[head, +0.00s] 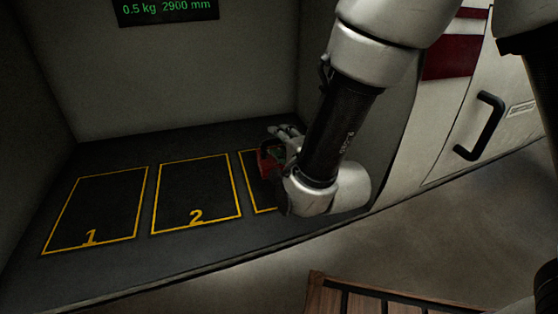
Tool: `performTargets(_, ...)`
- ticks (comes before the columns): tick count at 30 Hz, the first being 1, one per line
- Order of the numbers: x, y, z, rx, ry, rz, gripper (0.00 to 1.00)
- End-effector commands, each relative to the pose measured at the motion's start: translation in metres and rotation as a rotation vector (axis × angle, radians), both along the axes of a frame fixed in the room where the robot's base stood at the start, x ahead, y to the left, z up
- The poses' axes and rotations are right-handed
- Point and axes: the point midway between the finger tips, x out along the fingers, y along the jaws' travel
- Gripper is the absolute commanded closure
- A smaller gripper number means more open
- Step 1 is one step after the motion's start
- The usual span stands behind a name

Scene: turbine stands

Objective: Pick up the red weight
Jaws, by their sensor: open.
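A small red shape, which looks like the red weight (265,161), shows at the third yellow-outlined square, left of my arm's wrist. Most of it is hidden by my wrist and gripper, so its full form cannot be seen. My gripper (284,137) is at the weight, low over the dark shelf, with its grey fingers at the far side of the wrist. The fingers are open. Whether they touch the weight or stand around it cannot be told from this view.
The dark shelf (190,251) has empty outlined squares marked 1 (95,205) and 2 (197,190). A display (166,9) reads "0.5 kg 2900 mm". Right of the shelf is a light panel with a black handle (485,125). A wooden slatted thing (330,297) stands in front.

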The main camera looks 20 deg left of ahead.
Motion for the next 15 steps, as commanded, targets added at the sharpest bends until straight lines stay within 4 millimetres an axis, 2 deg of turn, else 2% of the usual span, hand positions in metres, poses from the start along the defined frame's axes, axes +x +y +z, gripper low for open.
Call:
performTargets(9,0.0059,0.0049,-0.0018,-0.001,0.001,0.0,0.59)
performTargets(15,0.0057,0.0049,-0.0018,-0.001,0.001,0.0,0.96)
